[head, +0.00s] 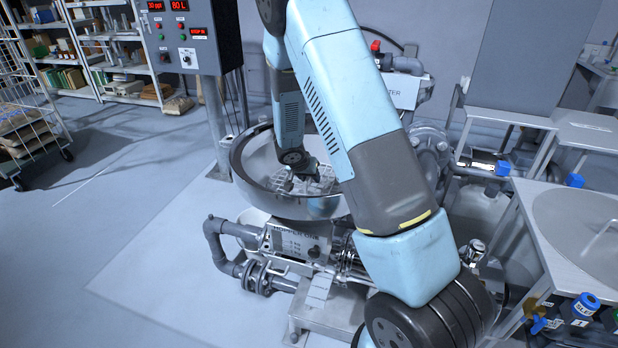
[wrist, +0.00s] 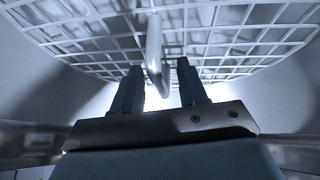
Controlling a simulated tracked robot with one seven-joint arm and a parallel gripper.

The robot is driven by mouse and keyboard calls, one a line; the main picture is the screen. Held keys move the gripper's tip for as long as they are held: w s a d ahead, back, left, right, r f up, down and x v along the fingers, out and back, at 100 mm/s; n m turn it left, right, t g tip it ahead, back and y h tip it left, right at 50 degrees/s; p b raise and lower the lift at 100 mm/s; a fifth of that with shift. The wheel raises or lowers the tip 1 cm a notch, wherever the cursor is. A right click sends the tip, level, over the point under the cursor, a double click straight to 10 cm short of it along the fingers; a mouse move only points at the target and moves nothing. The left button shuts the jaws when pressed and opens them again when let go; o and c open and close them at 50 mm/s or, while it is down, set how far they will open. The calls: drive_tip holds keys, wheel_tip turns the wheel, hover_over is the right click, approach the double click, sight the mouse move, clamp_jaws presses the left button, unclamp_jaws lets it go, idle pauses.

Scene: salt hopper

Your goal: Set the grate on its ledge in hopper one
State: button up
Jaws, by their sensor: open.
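The grate is a pale wire grid (wrist: 90,45) filling the upper part of the wrist view. In the head view the grate (head: 318,182) lies inside the round hopper one (head: 240,160), partly hidden by my arm. I cannot tell whether its whole edge rests on the ledge. A light upright handle (wrist: 153,45) on the grate shows between the fingers in the wrist view. My gripper (wrist: 158,88) is open, with a finger on each side of the handle and gaps visible. In the head view my gripper (head: 303,172) is low inside the hopper.
A control box (head: 190,35) with red displays stands behind the hopper on the left. Grey pipes (head: 225,250) run in front of the hopper. A steel table with a round lid (head: 580,235) stands at the right. The floor at the left is clear, with a wire trolley (head: 30,120) beyond.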

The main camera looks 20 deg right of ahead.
drive_tip(key=v, duration=1.1)
drive_tip(key=s+d+r+n+y, duration=0.1)
drive_tip(key=s+d+r, duration=0.2)
drive_tip(key=s+r, duration=0.55)
drive_tip(key=s+d+r+n, duration=0.1)
drive_tip(key=s+d+r, duration=0.2)
drive_tip(key=s+r, duration=0.55)
drive_tip(key=s+a+r+n+y, duration=0.1)
drive_tip(key=s+r+n, duration=0.1)
drive_tip(key=s+r, duration=0.3)
drive_tip(key=s+a+r+n+t+y, duration=0.1)
drive_tip(key=s+r, duration=0.4)
drive_tip(key=s, duration=0.7)
drive_tip(key=shift+n+y, duration=0.6)
drive_tip(key=shift+y, duration=0.2)
